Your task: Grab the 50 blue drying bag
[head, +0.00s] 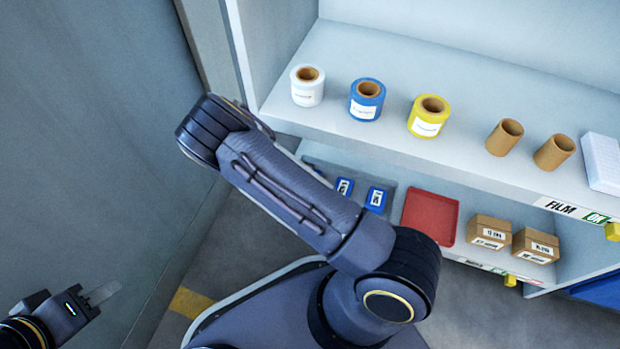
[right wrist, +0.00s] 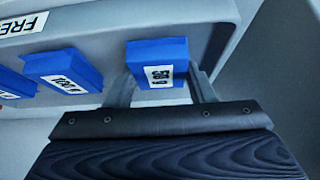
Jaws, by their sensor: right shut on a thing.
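A blue drying bag (right wrist: 157,55) with a white label, upside down in the right wrist view and apparently reading 50 g, sits between the fingers of my right gripper (right wrist: 163,82). The gripper is shut on it, at the edge of a grey tray. In the head view my arm hides this gripper and bag. Two other blue bags (head: 344,187) (head: 376,198) lie on the lower shelf; they also show in the right wrist view (right wrist: 62,73) (right wrist: 12,82). My left gripper (head: 104,293) is empty at lower left, far from the shelf; its finger gap is unclear.
A red tray (head: 431,217) and two cardboard boxes (head: 489,232) (head: 535,246) stand on the lower shelf. Above, the upper shelf (head: 400,65) holds white, blue and yellow rolls (head: 429,116) and brown tubes (head: 504,138). A wall (head: 90,130) stands at left.

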